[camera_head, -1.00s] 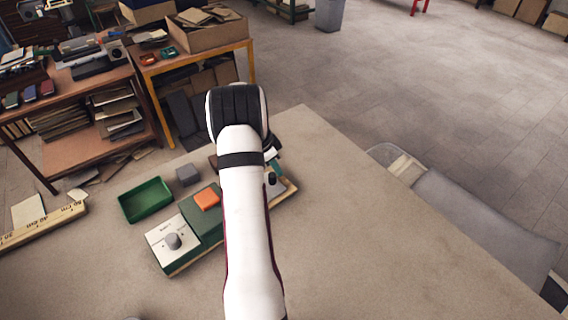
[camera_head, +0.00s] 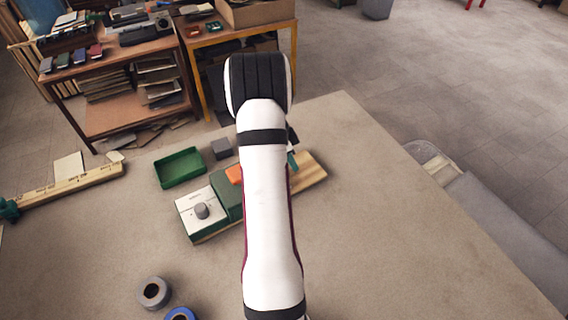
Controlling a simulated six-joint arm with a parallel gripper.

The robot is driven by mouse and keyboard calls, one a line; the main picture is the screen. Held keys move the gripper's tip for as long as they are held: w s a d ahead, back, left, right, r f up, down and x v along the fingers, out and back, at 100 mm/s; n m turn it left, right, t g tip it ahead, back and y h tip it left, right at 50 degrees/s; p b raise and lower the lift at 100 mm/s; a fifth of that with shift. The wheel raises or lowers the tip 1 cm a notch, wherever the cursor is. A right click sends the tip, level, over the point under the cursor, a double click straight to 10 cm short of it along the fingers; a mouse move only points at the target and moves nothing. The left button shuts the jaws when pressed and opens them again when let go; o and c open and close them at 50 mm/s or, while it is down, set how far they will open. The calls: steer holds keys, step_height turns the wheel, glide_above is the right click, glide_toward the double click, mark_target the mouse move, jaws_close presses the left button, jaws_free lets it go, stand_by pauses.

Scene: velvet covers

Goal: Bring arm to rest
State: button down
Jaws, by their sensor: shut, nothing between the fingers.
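My white arm with black bands (camera_head: 266,190) rises from the bottom edge over the table, and its dark, rounded joint (camera_head: 259,85) is at the top. My gripper (camera_head: 292,156) is mostly hidden behind the arm; only small dark and teal parts show at the arm's right side. It is shut and holds nothing that I can see. Behind the arm lies a wooden board (camera_head: 314,173) with a green block, an orange piece (camera_head: 234,174) and a white plate with a grey knob (camera_head: 202,211). The arm hides the board's middle.
A green tray (camera_head: 180,168) and a grey block (camera_head: 221,149) stand left of the arm. Two rolls, grey (camera_head: 154,292) and blue (camera_head: 181,315), are at the lower left. A wooden strip (camera_head: 75,187) lies far left. The table right of the arm is clear.

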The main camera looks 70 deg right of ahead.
steer(key=s+d+v, duration=0.1)
steer(key=v, duration=0.9)
steer(key=w+a+r+n, duration=0.1)
steer(key=w+a, duration=0.1)
steer(key=a, duration=0.2)
steer(key=w+a+r+n+t, duration=0.1)
steer(key=w+a+r+n, duration=0.1)
steer(key=w+a, duration=0.1)
steer(key=w+a+r+n, duration=0.2)
steer(key=w+a, duration=0.1)
steer(key=a, duration=0.2)
steer(key=shift+a, duration=0.3)
steer(key=s+a+r+n+t+y, duration=0.1)
steer(key=a+r+n+t+y, duration=0.2)
steer(key=a+n, duration=1.5)
steer(key=s+a, duration=0.3)
steer(key=a, duration=0.5)
steer(key=s+a+g+y, duration=0.1)
steer(key=s+a, duration=0.3)
steer(key=a, duration=0.4)
steer(key=shift+s+f, duration=0.3)
